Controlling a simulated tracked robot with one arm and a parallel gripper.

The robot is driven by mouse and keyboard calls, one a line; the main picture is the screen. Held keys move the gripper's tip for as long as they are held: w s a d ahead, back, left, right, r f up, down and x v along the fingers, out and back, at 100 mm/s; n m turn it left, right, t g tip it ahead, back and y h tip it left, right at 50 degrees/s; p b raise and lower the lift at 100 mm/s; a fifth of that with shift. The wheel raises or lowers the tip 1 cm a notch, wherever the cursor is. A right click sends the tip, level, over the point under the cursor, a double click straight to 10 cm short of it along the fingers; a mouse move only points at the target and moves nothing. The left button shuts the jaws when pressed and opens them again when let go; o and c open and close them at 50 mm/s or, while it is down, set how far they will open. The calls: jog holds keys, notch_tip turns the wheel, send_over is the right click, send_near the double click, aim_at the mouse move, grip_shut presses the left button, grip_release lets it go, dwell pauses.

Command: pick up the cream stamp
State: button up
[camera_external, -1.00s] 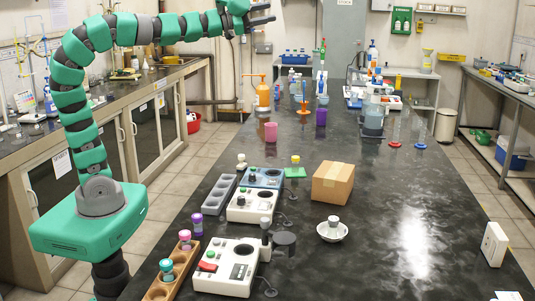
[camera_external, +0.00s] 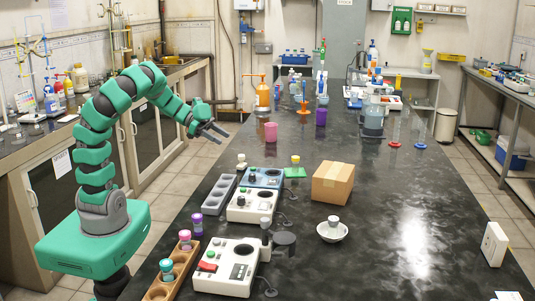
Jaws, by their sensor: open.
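A small cream stamp (camera_external: 241,162) stands upright at the far end of the grey holder with round wells (camera_external: 216,199). Another pale, whitish stamp-like piece (camera_external: 333,220) stands in a small white bowl (camera_external: 332,236) right of the instruments; its exact shade is hard to tell. My gripper (camera_external: 216,132) is open and empty. It is in the air near the bench's left edge, above and left of the cream stamp and apart from it. Nothing hides the cream stamp.
White and blue instrument boxes (camera_external: 262,178) stand right of the grey holder.

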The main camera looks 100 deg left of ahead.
aim_at(243, 156)
jog(key=shift+n, duration=0.3)
jog(key=b+x, duration=0.1)
jog(key=x, duration=0.1)
jog(key=f+x, duration=0.1)
jog(key=x, duration=0.2)
jog(key=s+d+b+x, duration=0.1)
jog(key=x, duration=0.2)
jog(key=shift+f+b, duration=0.2)
jog(key=shift+b, duration=0.15)
jog(key=b+x, duration=0.2)
jog(key=x, duration=0.2)
jog(key=shift+w+a+f, duration=0.1)
jog(key=shift+a+f, duration=0.05)
jog(key=shift+f, duration=0.15)
jog(key=shift+w+f+b, duration=0.1)
jog(key=shift+w+b, duration=0.25)
jog(key=shift+w, duration=0.1)
jog(key=c, duration=1.1)
